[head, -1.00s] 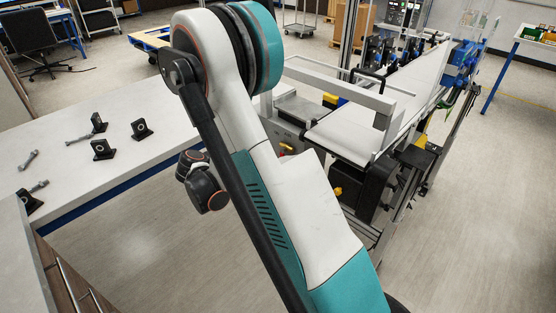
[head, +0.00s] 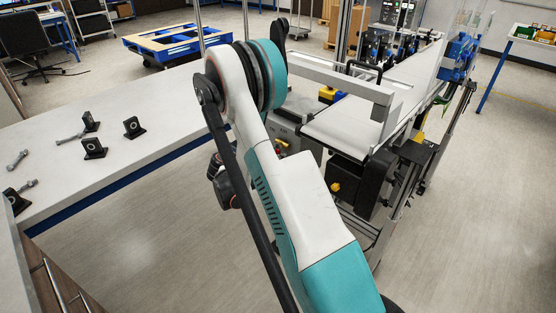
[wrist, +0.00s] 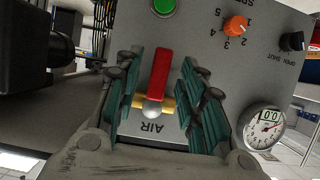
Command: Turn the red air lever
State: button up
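The red air lever (wrist: 159,72) is in the middle of the wrist view, with a brass body and a silver rounded end, above the printed word AIR on a grey control panel (wrist: 205,30). My gripper (wrist: 160,82) is open, with one teal-padded finger on each side of the lever. Gaps show between the pads and the red handle; contact at the brass part is unclear. In the head view the panel (head: 308,140) stands beyond my arm, which hides part of it. My fingers cannot be made out there.
A green button (wrist: 164,6), an orange speed knob (wrist: 236,25), a black open/shut knob (wrist: 291,41) and a pressure gauge (wrist: 263,127) surround the lever. A belt conveyor (head: 345,125) is beside the panel. A white table (head: 165,120) with black brackets is at left.

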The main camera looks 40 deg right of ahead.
jog(key=shift+b+x, duration=0.3)
jog(key=shift+x, duration=1.05)
jog(key=shift+c, duration=0.3)
